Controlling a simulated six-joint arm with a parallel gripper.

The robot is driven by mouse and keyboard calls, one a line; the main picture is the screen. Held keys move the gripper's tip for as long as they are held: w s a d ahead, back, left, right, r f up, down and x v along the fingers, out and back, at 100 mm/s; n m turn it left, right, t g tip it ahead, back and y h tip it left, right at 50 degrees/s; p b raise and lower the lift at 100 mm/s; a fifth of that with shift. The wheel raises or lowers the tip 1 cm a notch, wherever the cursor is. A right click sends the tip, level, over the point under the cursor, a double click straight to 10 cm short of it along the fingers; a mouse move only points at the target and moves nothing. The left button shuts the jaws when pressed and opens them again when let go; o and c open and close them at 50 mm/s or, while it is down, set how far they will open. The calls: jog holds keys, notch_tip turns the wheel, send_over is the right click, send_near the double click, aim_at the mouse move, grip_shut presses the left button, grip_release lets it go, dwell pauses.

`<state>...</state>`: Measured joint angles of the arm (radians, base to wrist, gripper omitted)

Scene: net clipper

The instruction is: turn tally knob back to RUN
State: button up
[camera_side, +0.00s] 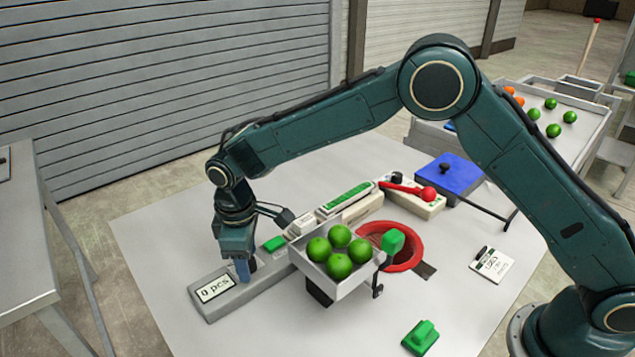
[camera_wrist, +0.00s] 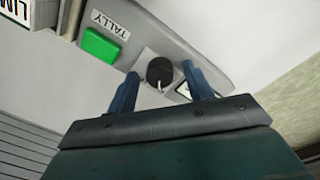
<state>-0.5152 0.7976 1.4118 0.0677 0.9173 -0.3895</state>
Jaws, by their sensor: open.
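The tally box is a long grey unit (camera_side: 206,307) with a small display (camera_side: 215,288) that ends in "pcs"; its digit is hard to read. In the wrist view, a black round knob (camera_wrist: 160,70) sits on its grey face between a green button (camera_wrist: 101,46) near the upside-down TALLY label (camera_wrist: 111,21) and the partly hidden display. The knob's white mark points toward the bottom of the picture. My gripper (camera_side: 245,270) is open, pointing down over the box. In the wrist view its fingers (camera_wrist: 160,74) stand on either side of the knob, with gaps visible. The side view hides the knob.
A grey tray of several green balls (camera_side: 340,253) stands close to the right of my gripper. Behind it are a red ring (camera_side: 417,253), a red-handled lever unit (camera_side: 412,199) and a blue plate (camera_side: 450,174). The table's front left is clear.

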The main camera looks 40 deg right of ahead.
notch_tip(320, 180, up, 14)
jog(key=shift+s+a, duration=0.2)
dwell(0.5)
jog(key=shift+f, duration=0.1)
jog(key=s+d+r+m+t, duration=0.1)
jog(key=s+d+r+m, duration=0.1)
jog(key=s+d+r, duration=0.55)
jog(key=s+d+r+m+t, duration=0.2)
jog(key=s+d+r+m, duration=0.15)
jog(key=d, duration=0.65)
jog(key=s+d+f+m+t, duration=0.1)
jog(key=s+d, duration=0.3)
jog(key=s, duration=0.5)
jog(key=s+d+f+m+t, duration=0.1)
jog(key=s+d, duration=0.4)
jog(key=s, duration=0.5)
jog(key=shift+s+f+m, duration=0.25)
jog(key=shift+f+m, duration=0.55)
jog(key=shift+m, duration=0.35)
